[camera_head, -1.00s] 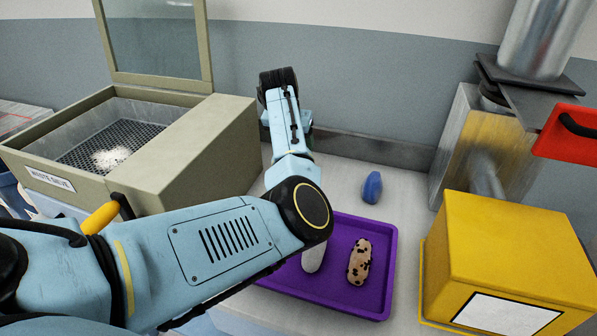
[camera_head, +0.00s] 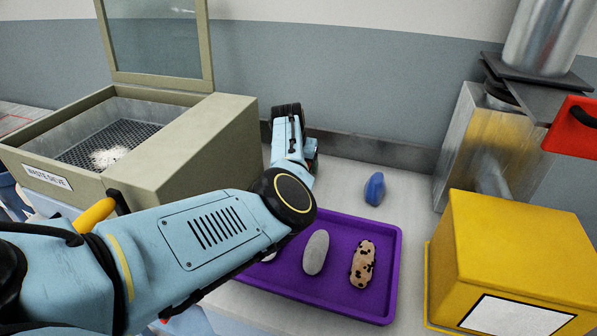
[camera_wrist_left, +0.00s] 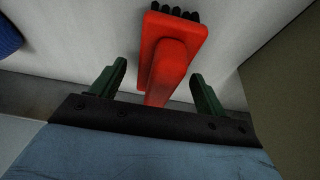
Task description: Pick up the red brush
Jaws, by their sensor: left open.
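The red brush (camera_wrist_left: 170,52), with black bristles at its far end, shows in the left wrist view on a pale surface. Its handle extends toward my left gripper (camera_wrist_left: 157,86). The two green fingers are open, one on each side of the handle, with visible gaps; I cannot tell how deep the handle reaches between them. In the head view my left gripper (camera_head: 311,152) is low over the bench behind the purple tray, mostly hidden by its own wrist. The brush is hidden there. My right gripper is not in view.
The purple tray (camera_head: 384,300) holds a grey oblong piece, a speckled tan one and a partly hidden pale one. A blue piece (camera_head: 375,189) lies behind it. The waste sieve box (camera_head: 190,155) stands left, a yellow box (camera_head: 515,245) right. A wall is close behind.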

